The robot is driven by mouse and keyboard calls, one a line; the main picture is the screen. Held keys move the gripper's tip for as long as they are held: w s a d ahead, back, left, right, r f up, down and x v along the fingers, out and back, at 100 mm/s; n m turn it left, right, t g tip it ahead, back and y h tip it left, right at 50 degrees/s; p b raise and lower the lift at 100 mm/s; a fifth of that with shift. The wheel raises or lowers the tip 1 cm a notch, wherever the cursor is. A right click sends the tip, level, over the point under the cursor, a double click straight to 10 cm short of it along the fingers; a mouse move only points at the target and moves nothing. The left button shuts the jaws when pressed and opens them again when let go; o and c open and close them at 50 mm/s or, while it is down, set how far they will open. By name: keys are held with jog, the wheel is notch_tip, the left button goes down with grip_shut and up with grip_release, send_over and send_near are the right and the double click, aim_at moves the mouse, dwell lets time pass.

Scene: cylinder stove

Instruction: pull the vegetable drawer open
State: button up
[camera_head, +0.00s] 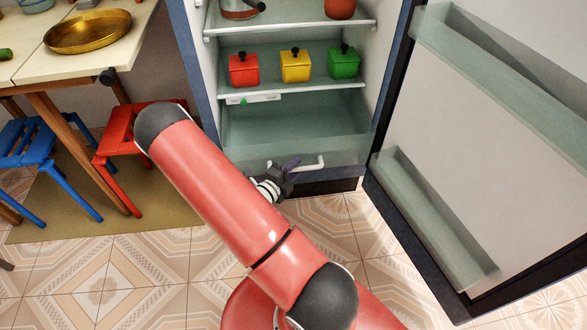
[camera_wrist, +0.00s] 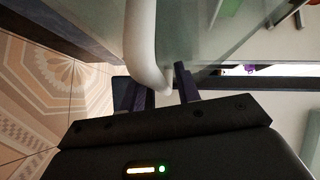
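The vegetable drawer (camera_head: 255,150) is a clear greenish bin at the bottom of the open fridge. It appears pushed in. Its white bar handle (camera_head: 313,163) runs along the front. In the wrist view the curved white handle (camera_wrist: 147,45) comes down between the two dark purple fingers of my gripper (camera_wrist: 163,88). The fingers are close on both sides of it and look shut on it. The exact contact is hard to see.
The fridge door (camera_head: 490,140) stands wide open at the right. Red (camera_head: 244,70), yellow (camera_head: 295,66) and green (camera_head: 343,63) boxes stand on the shelf above the drawer. A red stool (camera_head: 130,135) and a table (camera_head: 70,60) are at the left. Tiled floor before the fridge is clear.

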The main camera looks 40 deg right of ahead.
jog(key=shift+o, duration=0.2)
jog(key=v, duration=0.8)
jog(key=shift+d, duration=0.1)
dwell(0.3)
